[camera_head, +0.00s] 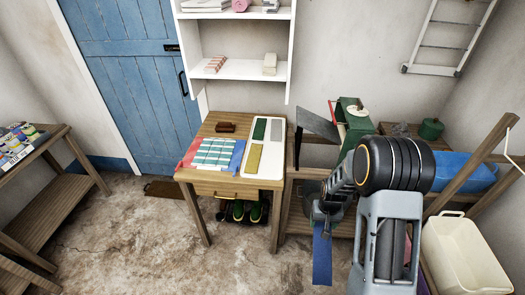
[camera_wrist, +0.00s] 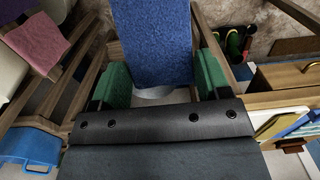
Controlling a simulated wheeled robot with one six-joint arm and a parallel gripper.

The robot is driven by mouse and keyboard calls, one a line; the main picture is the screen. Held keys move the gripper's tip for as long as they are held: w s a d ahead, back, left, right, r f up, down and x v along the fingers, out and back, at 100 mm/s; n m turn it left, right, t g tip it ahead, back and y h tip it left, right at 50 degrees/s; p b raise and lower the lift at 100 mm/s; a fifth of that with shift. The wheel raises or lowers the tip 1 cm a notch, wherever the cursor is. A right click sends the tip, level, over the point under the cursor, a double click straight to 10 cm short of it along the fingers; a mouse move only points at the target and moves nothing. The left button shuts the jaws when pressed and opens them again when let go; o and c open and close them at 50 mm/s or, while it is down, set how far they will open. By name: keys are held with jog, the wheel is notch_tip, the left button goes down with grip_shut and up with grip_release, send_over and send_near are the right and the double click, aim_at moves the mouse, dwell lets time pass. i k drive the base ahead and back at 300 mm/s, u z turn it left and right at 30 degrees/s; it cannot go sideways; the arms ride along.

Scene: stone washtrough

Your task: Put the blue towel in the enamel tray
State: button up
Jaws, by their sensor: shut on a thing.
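The blue towel (camera_head: 322,262) hangs down from my gripper (camera_head: 322,208), in front of the wooden bench and right of the table. In the wrist view the blue towel (camera_wrist: 152,40) lies between the two green finger pads of my gripper (camera_wrist: 161,82), which is shut on it. The white enamel tray (camera_head: 249,135) appears to be the pale rectangular one on the right side of the small table, with green, grey and ochre pieces in it. My gripper is to the right of the tray and apart from it. The towel's lower end is cut off in the wrist view.
The wooden table (camera_head: 214,126) also bears a striped cloth (camera_head: 214,153), pink and blue cloths and a brown block (camera_head: 225,127). A green box (camera_head: 352,122) stands on the bench behind my arm. A blue basin (camera_head: 465,172) and cream tub (camera_head: 462,255) are at right. The floor in front is clear.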

aim_at(270, 159)
jog(key=k, duration=0.1)
jog(key=u, duration=2.15)
jog(key=i, duration=1.15)
jog(key=z, duration=1.95)
